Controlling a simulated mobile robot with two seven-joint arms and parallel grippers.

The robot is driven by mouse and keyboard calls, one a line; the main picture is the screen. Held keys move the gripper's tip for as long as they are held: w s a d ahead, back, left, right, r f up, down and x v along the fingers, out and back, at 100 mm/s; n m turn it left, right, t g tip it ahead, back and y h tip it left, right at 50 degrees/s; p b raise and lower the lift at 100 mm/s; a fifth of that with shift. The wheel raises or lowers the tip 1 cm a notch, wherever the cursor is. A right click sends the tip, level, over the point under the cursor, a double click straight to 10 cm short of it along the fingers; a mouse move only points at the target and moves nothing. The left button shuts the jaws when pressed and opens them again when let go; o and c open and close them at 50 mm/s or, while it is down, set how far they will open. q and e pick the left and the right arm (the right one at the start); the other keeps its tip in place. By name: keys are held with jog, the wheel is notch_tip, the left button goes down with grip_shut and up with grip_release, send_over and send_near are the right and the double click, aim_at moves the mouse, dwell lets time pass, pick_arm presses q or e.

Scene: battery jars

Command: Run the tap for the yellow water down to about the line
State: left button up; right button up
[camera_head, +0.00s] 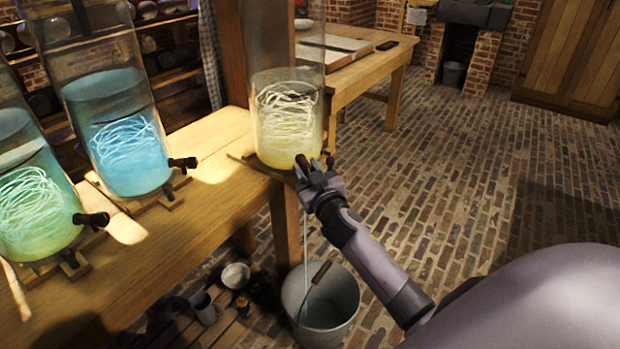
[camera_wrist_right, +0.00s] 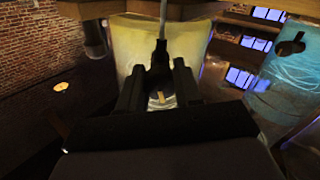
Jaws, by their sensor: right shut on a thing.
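The yellow-water jar (camera_head: 287,115) is a tall clear glass cylinder at the end of the wooden table. Yellow water and a tangle of pale strands fill its lower part; I cannot make out a marked line on the glass. My right gripper (camera_head: 312,172) is shut on the tap (camera_head: 328,163) low on the jar's right side. In the right wrist view the fingers (camera_wrist_right: 158,85) close around the dark tap in front of the yellow jar (camera_wrist_right: 130,45). A thin pale stream (camera_head: 305,240) falls into the metal bucket (camera_head: 322,305) on the floor. My left gripper is out of view.
A blue-water jar (camera_head: 128,140) and a green-water jar (camera_head: 38,205), each with a black tap, stand on the table (camera_head: 200,250) to the left. Small pots (camera_head: 236,275) sit below. The brick floor (camera_head: 440,190) on the right is clear.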

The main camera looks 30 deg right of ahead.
jog(key=shift+m, duration=0.4)
jog(key=m, duration=0.2)
jog(key=shift+m, duration=0.3)
jog(key=o, duration=1.3)
jog(key=p+v, duration=0.1)
jog(key=v, duration=0.4)
jog(key=shift+p, duration=0.4)
